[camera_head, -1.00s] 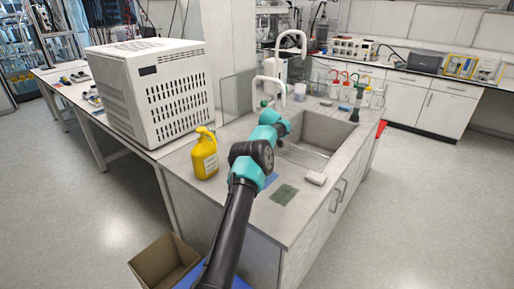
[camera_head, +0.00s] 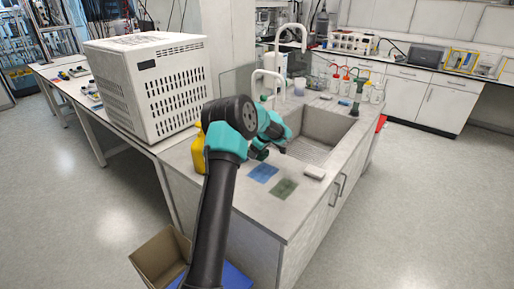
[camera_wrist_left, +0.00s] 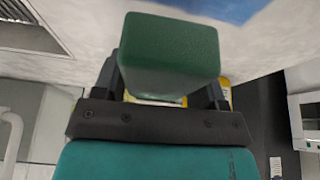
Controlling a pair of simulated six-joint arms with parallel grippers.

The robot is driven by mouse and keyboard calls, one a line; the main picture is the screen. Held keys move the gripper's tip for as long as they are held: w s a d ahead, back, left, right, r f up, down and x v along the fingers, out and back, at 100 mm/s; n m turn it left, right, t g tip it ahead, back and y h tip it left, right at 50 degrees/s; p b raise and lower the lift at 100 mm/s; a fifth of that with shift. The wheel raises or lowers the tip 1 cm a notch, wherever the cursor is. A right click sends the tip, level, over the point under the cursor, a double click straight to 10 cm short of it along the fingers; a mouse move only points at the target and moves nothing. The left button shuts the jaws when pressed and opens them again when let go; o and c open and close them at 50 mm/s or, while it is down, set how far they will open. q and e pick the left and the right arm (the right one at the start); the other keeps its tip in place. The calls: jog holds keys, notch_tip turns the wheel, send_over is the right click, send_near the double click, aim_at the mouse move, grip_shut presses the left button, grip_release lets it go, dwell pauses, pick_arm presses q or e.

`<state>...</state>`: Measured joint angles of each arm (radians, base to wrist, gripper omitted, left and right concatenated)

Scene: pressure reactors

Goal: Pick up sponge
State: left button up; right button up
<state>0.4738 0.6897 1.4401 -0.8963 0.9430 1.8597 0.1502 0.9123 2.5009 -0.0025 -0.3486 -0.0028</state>
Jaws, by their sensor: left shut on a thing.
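A green block-shaped sponge (camera_wrist_left: 168,52) fills the upper middle of the left wrist view. My left gripper (camera_wrist_left: 170,92) is shut on it, with one dark finger on each side. In the head view my left gripper (camera_head: 262,153) is over the counter, just left of the sink basin. The sponge cannot be made out there. My right gripper is not in view.
A blue cloth (camera_head: 262,172), a green cloth (camera_head: 284,189) and a pale block (camera_head: 314,172) lie on the counter (camera_head: 250,205) by the sink (camera_head: 322,130). A yellow bottle (camera_head: 198,153) is partly hidden behind my arm. Faucets and several bottles stand behind the sink.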

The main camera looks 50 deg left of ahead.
pick_arm(q)
jog(key=shift+s+d+r, duration=0.15)
jog(key=shift+s+d, duration=1.25)
jog(key=shift+d, duration=0.2)
